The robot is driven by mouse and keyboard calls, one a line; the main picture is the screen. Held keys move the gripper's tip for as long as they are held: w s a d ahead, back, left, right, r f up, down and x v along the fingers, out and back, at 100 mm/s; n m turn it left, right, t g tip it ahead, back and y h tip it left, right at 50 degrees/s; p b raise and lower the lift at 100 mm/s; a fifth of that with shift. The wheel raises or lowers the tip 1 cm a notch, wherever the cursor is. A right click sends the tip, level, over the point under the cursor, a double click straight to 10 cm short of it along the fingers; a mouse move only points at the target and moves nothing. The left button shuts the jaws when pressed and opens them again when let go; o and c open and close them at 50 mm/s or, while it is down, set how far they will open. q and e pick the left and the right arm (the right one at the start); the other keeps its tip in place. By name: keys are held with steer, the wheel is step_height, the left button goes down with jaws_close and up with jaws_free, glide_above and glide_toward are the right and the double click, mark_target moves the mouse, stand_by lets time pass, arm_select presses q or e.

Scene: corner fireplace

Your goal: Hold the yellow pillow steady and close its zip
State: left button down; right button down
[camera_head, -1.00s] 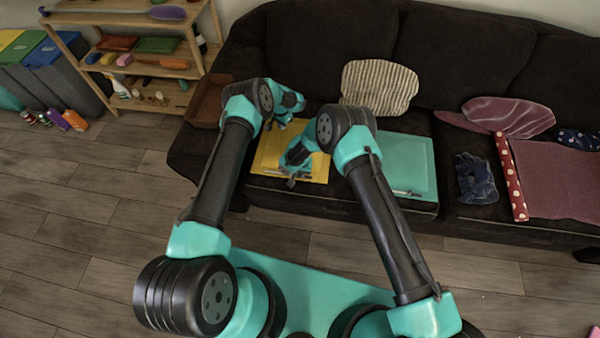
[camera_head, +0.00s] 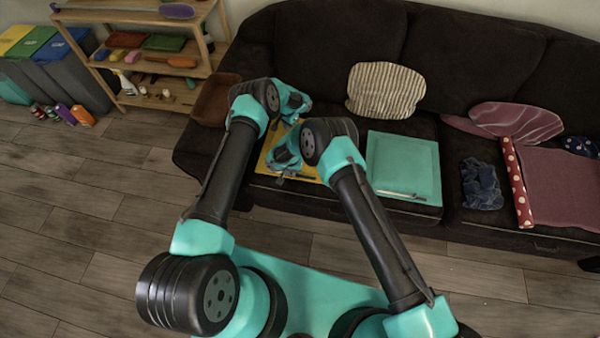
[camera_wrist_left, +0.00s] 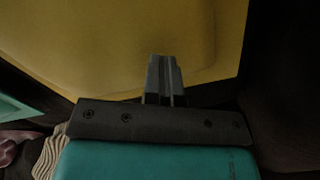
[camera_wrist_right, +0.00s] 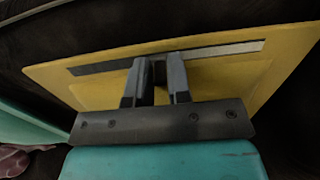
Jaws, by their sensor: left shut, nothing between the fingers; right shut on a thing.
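The yellow pillow (camera_head: 264,160) lies flat on the sofa seat, partly covered by my arms in the head view. My left gripper (camera_wrist_left: 165,60) is shut with nothing between its fingers, resting on or just above the pillow's plain yellow face (camera_wrist_left: 120,40). My right gripper (camera_wrist_right: 160,62) is shut at the zip along the pillow's near edge, its fingers seeming to hold the slider, which they hide. In the right wrist view, the zip strip (camera_wrist_right: 225,50) looks pale to the right of the fingers and dark to the left.
A teal pillow (camera_head: 405,160) lies right of the yellow one, with a striped cushion (camera_head: 385,88) behind. A brown bin (camera_head: 214,100) stands at left. Dark blue cloth (camera_head: 481,185) and a polka-dot roll (camera_head: 517,185) lie further right.

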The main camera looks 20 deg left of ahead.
mark_target(305, 177)
steer(key=a, duration=0.7)
steer(key=s+a, duration=0.1)
steer(key=a, duration=0.2)
steer(key=shift+a, duration=0.25)
steer(key=c, duration=1)
jaws_free()
steer(key=shift+c, duration=0.2)
steer(key=shift+d, duration=0.2)
steer(key=d, duration=0.5)
steer(key=w+d, duration=0.1)
steer(key=d, duration=1)
steer(key=shift+w, duration=0.3)
step_height(305, 177, up, 12)
steer(key=s+d+g+y, duration=0.1)
steer(key=s+d, duration=0.1)
steer(key=d, duration=0.9)
steer(key=shift+s+d+y, duration=0.3)
steer(key=shift+s+y, duration=0.05)
steer(key=shift+y, duration=0.05)
